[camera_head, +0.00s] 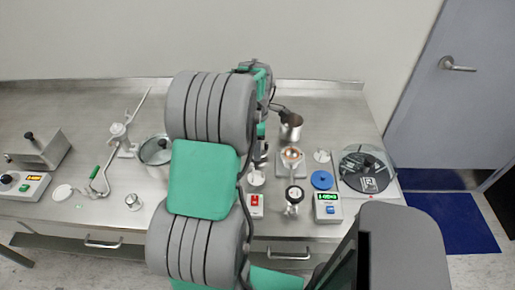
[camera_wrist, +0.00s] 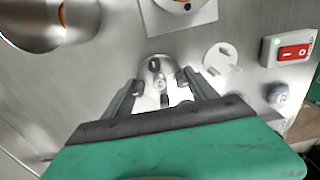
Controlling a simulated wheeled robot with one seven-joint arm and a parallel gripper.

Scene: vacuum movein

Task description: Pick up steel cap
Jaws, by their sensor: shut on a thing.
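My gripper (camera_wrist: 163,88) reaches in from the bottom of the wrist view. Its two dark fingers stand on either side of a shiny steel piece with a dark fitting, which I take to be the steel cap (camera_wrist: 157,68), and are shut on it. Glare blurs the cap's lower edge, and I cannot tell whether it is clear of the table. In the head view my arm hides the fingertips; a bit of steel (camera_head: 261,150) shows just right of the arm.
The pot's side fills the wrist view's upper left. A glass-lidded pot (camera_head: 155,152) stands left of my arm.

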